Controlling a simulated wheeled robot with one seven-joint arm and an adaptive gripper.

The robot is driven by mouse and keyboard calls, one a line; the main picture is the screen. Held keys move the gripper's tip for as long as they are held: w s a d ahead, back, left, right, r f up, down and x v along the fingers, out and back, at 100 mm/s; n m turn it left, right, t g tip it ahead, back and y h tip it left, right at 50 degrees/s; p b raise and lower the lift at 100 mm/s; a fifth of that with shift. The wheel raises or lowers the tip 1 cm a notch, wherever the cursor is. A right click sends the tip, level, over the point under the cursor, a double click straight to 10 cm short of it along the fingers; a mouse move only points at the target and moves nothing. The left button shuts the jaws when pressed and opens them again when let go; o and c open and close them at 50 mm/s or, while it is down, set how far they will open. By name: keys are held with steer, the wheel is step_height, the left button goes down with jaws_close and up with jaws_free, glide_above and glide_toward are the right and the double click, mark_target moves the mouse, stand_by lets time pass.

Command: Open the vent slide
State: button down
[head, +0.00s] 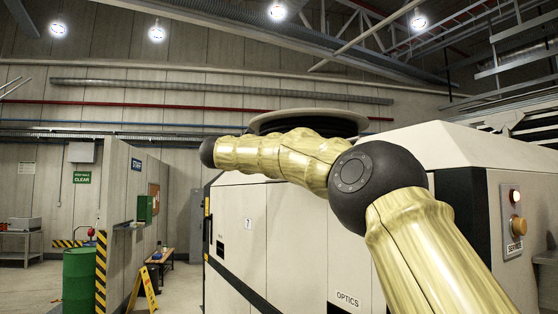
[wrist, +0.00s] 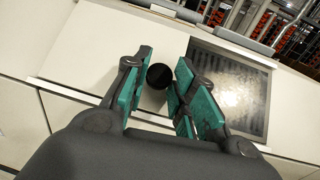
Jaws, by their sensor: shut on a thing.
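In the wrist view, my gripper (wrist: 160,80) has teal-padded fingers on both sides of a black round knob (wrist: 159,76) and is shut on it. The knob is seen end-on, at a pale, flat panel (wrist: 75,62). A dark grey, mottled rectangular plate or opening (wrist: 240,85) lies just right of the fingers; I cannot tell whether it is the vent. The knob's link to a slide is hidden by the fingers. In the head view my gripper and the knob do not show.
In the head view, a large white cabinet (head: 237,225) marked OPTICS stands beside my arm. A green drum (head: 78,275), a yellow floor sign (head: 148,290) and a low bench (head: 160,263) stand to the left. Open floor lies between sign and cabinet.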

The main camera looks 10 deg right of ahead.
steer(key=c, duration=1.2)
jaws_free()
steer(key=v, duration=1.2)
